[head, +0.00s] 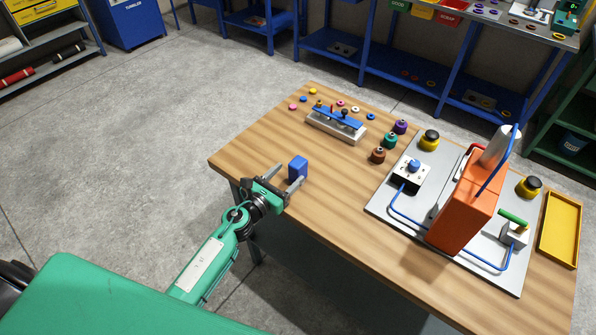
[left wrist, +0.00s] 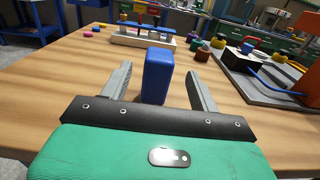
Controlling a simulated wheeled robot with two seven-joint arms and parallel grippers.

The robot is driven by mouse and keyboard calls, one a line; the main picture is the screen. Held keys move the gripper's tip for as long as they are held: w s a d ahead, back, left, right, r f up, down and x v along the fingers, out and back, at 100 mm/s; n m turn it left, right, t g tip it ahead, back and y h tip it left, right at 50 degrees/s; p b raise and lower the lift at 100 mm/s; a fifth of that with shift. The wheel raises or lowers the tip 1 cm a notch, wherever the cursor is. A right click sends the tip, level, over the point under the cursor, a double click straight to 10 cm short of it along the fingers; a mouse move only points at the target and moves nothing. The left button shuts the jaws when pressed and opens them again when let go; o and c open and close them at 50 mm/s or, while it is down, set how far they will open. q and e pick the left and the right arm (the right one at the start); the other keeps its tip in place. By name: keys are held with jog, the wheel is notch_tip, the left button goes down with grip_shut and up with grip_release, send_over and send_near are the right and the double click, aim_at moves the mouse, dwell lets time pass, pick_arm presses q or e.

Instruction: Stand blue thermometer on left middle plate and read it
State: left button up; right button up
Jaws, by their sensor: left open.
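A blue upright block (head: 297,167), the only thing here that could be the blue thermometer, stands on the wooden table near its left front edge. My left gripper (head: 290,176) is open, with one finger on either side of it. In the left wrist view the blue block (left wrist: 157,75) stands between the spread fingers, with a visible gap on both sides. No dial or reading shows on its visible faces. The orange press (head: 466,208) stands on a grey base plate at the right. Its left middle plate cannot be made out from here. My right gripper is not in view.
A white rack with blue pieces (head: 336,124) stands at the back of the table (head: 262,135), with small coloured rings around it. Several dark-topped coloured pieces stand between rack and press. A control box (head: 411,174) sits left of the press, a yellow tray (head: 560,229) right. The table's middle front is clear.

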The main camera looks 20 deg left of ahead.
aim_at(292, 169)
pick_arm(q)
jog(key=shift+w+d, duration=0.15)
jog(key=shift+w, duration=0.3)
jog(key=p+x, duration=0.1)
jog(key=x, duration=0.3)
jog(key=shift+r, duration=0.1)
jog(key=shift+w+d+p, duration=0.15)
jog(key=shift+w+p, duration=0.15)
jog(key=shift+w, duration=0.2)
jog(key=shift+c, duration=0.9)
grip_shut()
